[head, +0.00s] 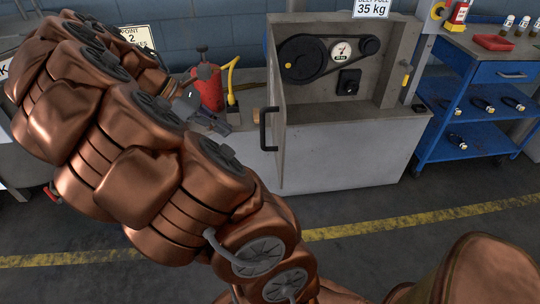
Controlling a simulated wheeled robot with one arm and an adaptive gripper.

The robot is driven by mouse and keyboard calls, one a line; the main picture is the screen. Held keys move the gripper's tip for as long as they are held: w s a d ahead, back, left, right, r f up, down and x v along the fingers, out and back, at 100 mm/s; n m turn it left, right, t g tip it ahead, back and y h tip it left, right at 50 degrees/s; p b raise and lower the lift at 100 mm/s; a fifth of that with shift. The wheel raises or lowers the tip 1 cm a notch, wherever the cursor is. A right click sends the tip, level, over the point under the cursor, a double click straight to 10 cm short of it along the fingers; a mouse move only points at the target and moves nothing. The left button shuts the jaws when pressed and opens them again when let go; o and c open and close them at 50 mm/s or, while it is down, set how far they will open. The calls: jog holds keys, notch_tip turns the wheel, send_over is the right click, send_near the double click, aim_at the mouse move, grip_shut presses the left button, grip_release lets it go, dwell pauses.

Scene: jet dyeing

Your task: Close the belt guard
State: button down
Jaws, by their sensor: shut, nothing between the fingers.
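The belt guard (276,108) is a grey hinged panel that stands open at the left of the machine recess, seen nearly edge-on. Its black bar handle (264,130) is on the panel's left face. Behind it the black belt and pulleys (308,60) are exposed, with a round dial (342,50) between the pulleys. My gripper (222,127) is small and dark in the picture, to the left of the handle and apart from it. It is shut and empty. My arm hides part of the area to the left.
A red can (206,88) and a yellow hooked item (232,85) stand behind my gripper. A blue trolley (475,100) with bottles and a red tray (492,42) is at the right. The floor before the grey cabinet (345,160) is clear, with a yellow line (400,219).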

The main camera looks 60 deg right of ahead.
jog(key=s+d+r+x, duration=0.1)
jog(key=x, duration=1.2)
jog(key=shift+d+r+b, duration=0.3)
jog(key=shift+d, duration=0.1)
jog(key=shift+s, duration=0.1)
